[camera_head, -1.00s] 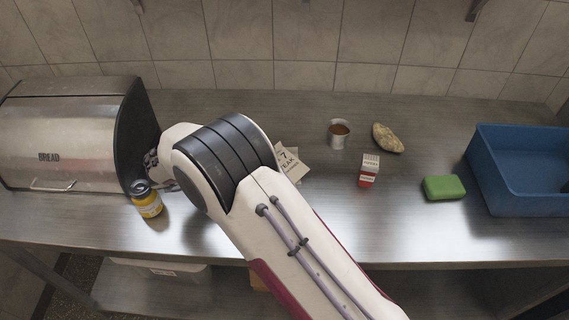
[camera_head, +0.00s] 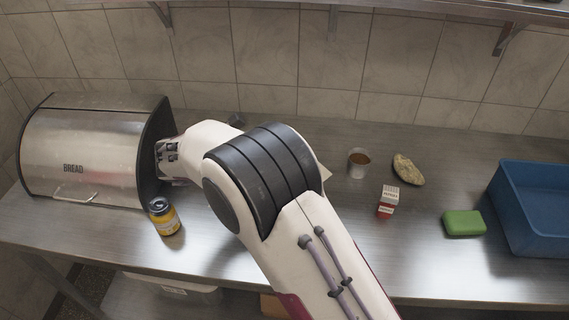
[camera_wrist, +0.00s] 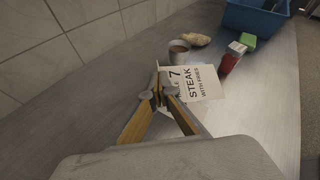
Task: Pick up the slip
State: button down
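The slip (camera_wrist: 203,84) is a white card printed with a 7, "STEAK" and "WITH FRIES". In the wrist view it is just beyond my fingertips, and the fingers cover its left part. My gripper (camera_wrist: 161,92) has its two yellowish fingers angled in towards each other, with the tips close together at the slip's left edge. I cannot tell whether they pinch it.
A cup of brown liquid (camera_head: 358,163), a stone-like lump (camera_head: 407,169), a red and white box (camera_head: 388,201), a green block (camera_head: 463,223) and a blue crate (camera_head: 545,205) stand to the right. A bread bin (camera_head: 88,160) and yellow jar (camera_head: 165,217) stand left. Tiled wall (camera_head: 400,75) behind.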

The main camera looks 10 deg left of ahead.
jog(key=shift+r, duration=0.8)
